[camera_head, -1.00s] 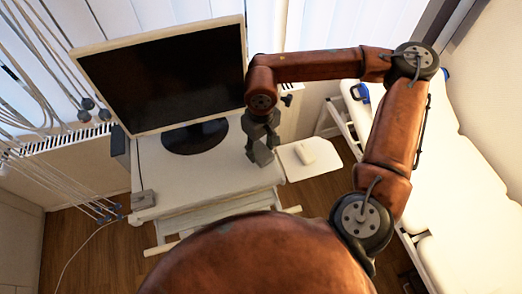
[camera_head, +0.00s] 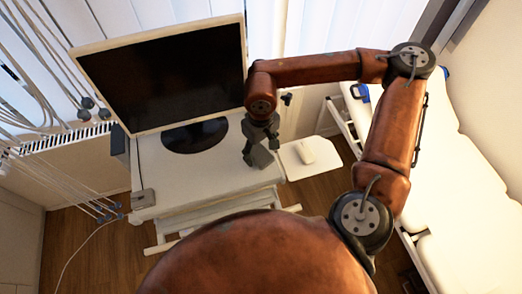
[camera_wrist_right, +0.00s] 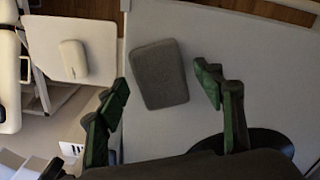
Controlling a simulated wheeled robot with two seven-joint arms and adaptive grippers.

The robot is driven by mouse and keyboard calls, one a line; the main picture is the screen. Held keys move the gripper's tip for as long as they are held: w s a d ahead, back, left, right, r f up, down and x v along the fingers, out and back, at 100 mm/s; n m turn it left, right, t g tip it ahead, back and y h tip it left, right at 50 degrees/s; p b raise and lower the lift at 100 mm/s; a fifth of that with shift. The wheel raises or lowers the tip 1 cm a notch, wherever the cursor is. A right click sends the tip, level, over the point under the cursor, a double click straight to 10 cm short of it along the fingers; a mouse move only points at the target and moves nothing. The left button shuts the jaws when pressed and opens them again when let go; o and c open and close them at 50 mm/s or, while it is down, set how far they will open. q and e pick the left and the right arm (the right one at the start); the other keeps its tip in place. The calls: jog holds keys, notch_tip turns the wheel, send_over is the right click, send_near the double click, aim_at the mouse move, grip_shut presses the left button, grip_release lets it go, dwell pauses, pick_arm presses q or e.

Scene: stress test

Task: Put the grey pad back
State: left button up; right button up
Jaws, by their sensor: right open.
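The grey pad (camera_wrist_right: 159,74) is a rounded grey block lying on the white desk top (camera_wrist_right: 240,60). In the head view, a grey patch of the pad (camera_head: 263,158) shows below the right gripper, partly hidden by it. My right gripper (camera_head: 260,147) is above the desk, in front of the monitor. In the right wrist view, the open green-dark fingers of the right gripper (camera_wrist_right: 163,88) stand on either side of the pad's near part, with gaps to it. Whether they are down at its height I cannot tell. My left gripper is not in view.
A monitor (camera_head: 165,75) stands on the desk behind the gripper. A white mouse (camera_head: 305,152) lies on a side tray (camera_head: 318,165) to the right. A small grey box (camera_head: 143,199) sits at the desk's left corner. A white couch (camera_head: 455,190) fills the right.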

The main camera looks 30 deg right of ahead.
aim_at(261, 154)
notch_tip(261, 154, up, 12)
jog(key=b, duration=0.1)
dwell(0.4)
dwell(1.4)
